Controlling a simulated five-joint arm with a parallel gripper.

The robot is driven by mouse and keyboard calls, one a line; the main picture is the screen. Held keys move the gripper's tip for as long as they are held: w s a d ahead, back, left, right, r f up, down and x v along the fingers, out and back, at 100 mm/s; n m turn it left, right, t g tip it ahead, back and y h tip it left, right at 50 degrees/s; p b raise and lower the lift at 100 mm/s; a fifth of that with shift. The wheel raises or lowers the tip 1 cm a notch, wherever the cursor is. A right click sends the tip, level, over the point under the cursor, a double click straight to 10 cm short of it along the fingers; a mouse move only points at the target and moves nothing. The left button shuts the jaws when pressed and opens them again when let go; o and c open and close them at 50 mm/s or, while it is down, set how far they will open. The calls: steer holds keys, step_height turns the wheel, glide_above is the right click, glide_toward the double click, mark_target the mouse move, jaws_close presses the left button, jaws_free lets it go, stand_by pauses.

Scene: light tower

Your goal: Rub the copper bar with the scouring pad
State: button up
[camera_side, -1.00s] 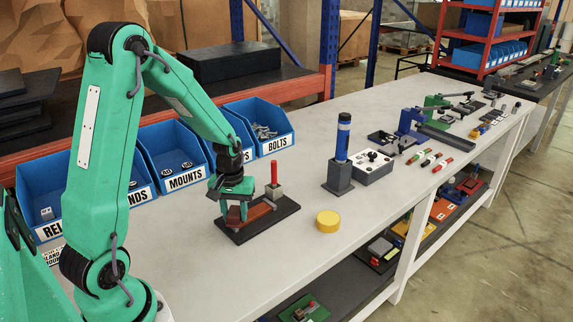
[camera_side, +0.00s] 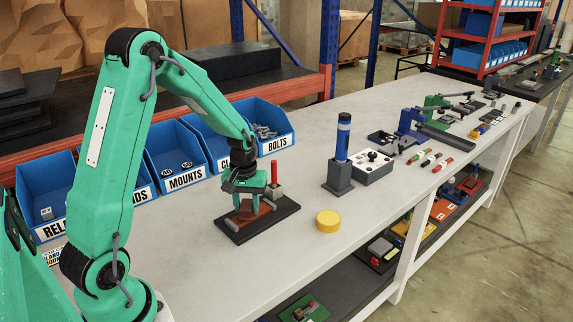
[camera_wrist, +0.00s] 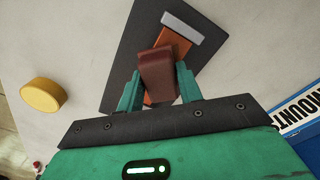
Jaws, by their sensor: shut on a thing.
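My gripper (camera_side: 245,205) is shut on a dark red-brown scouring pad (camera_wrist: 157,72), which sits between the two green fingers in the wrist view. The orange-brown copper bar (camera_wrist: 174,41) lies on a black base plate (camera_wrist: 128,50), with a grey clamp block (camera_wrist: 182,27) across its far end. In the side view the pad (camera_side: 246,209) is over the copper bar (camera_side: 264,208). The pad and gripper hide part of the bar. I cannot tell for sure whether pad and bar touch.
A red handle (camera_side: 274,172) stands up at the clamp, close to my gripper. A yellow disc (camera_side: 327,221) lies right of the plate. A blue cylinder on a dark stand (camera_side: 342,145) is farther right. Blue bins (camera_side: 180,160) line the back. The table front is clear.

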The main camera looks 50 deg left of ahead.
mark_target(234, 223)
steer(key=shift+f, duration=0.15)
steer(key=shift+s, duration=1)
steer(key=shift+s+d+f, duration=0.1)
steer(key=shift+s+f, duration=0.05)
steer(key=shift+s, duration=0.45)
steer(key=shift+s+d+f, duration=0.1)
steer(key=shift+s, duration=0.5)
steer(key=shift+c, duration=1.1)
steer(key=shift+r, duration=0.1)
steer(key=shift+w, duration=0.15)
steer(key=shift+w+a+r, duration=0.1)
steer(key=shift+w, duration=0.95)
steer(key=shift+w+a+r, duration=0.1)
steer(key=shift+w, duration=0.9)
steer(key=shift+f, duration=0.15)
